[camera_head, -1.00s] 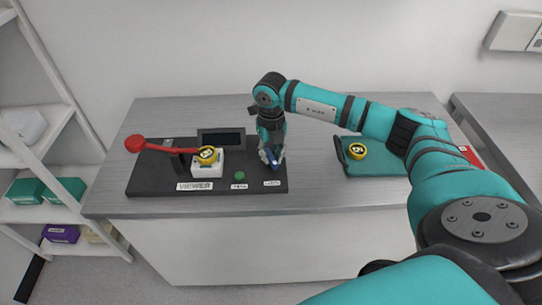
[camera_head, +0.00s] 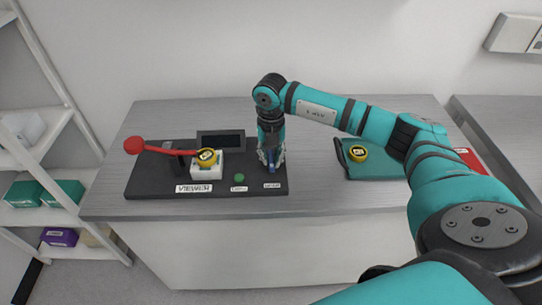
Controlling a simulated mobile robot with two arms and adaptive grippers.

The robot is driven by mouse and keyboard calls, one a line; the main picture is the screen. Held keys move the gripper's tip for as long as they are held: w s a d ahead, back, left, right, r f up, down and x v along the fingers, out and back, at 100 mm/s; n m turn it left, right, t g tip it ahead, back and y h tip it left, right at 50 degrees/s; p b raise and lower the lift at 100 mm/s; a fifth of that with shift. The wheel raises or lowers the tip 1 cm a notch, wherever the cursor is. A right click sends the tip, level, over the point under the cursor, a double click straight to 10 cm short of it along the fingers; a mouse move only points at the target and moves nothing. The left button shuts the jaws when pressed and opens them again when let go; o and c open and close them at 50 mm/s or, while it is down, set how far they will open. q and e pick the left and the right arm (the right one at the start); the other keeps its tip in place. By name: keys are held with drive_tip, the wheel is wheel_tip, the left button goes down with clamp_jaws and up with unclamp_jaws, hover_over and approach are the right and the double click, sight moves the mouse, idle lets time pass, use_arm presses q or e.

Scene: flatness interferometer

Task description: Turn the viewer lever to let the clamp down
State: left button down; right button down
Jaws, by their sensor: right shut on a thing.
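The viewer lever (camera_head: 150,147) is red with a round knob at its left end. It reaches left from a dark post on the black viewer base (camera_head: 150,184). A yellow disc-like piece with a dark label (camera_head: 207,157) sits on the white block (camera_head: 207,169) by the lever's right end. My right gripper (camera_head: 271,166) points down at the right end of the base, by a small white label. It is shut on a small blue thing (camera_head: 271,168), mostly hidden by the fingers. It is well to the right of the lever. My left gripper is not in view.
A small dark screen (camera_head: 220,141) stands behind the white block. A green button (camera_head: 239,178) is at the base's front. A teal mat (camera_head: 370,170) with another yellow piece (camera_head: 357,154) lies to the right, partly behind my arm. Shelves stand at left.

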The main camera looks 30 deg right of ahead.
sight(271, 158)
drive_tip(key=shift+w+r, duration=0.1)
drive_tip(key=c, duration=1.3)
unclamp_jaws()
wheel_tip(271, 158, up, 12)
drive_tip(key=shift+f, duration=0.1)
